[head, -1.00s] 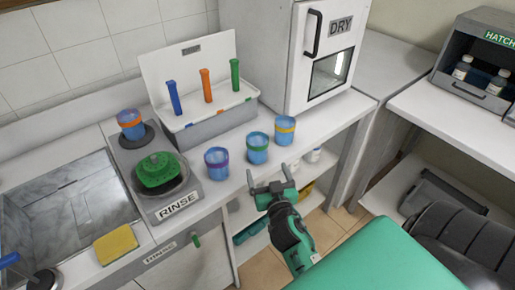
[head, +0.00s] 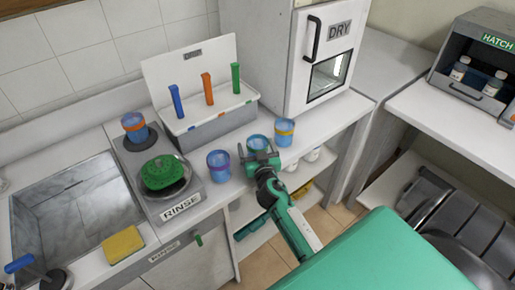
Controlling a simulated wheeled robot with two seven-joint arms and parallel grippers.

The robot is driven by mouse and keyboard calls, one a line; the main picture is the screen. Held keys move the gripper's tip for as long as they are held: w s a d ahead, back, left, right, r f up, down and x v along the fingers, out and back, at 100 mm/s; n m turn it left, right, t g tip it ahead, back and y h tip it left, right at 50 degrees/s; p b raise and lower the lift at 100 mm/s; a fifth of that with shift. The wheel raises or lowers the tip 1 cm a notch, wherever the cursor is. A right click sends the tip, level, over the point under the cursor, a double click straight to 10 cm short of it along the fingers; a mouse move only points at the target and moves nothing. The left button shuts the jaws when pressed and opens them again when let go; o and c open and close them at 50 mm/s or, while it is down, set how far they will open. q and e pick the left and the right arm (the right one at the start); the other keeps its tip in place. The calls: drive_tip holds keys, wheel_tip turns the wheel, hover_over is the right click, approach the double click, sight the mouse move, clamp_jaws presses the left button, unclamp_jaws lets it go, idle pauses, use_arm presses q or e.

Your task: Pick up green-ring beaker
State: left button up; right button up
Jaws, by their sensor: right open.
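The green-ring beaker (head: 257,141) is blue and translucent and stands upright on the counter, between two other beakers. My right gripper (head: 258,153) is open in front of it, its fingers spread to either side of the beaker's lower part in the picture. The gripper hides the beaker's lower front. I cannot tell whether the fingers touch it or how far they reach around it. My left gripper is not in view.
A purple-ring beaker (head: 219,166) stands close on the left, a yellow-ring beaker (head: 285,131) close on the right.

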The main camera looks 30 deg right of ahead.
drive_tip(key=shift+w, duration=0.1)
drive_tip(key=c, duration=1.1)
drive_tip(key=shift+r, duration=0.1)
drive_tip(key=shift+c, duration=0.2)
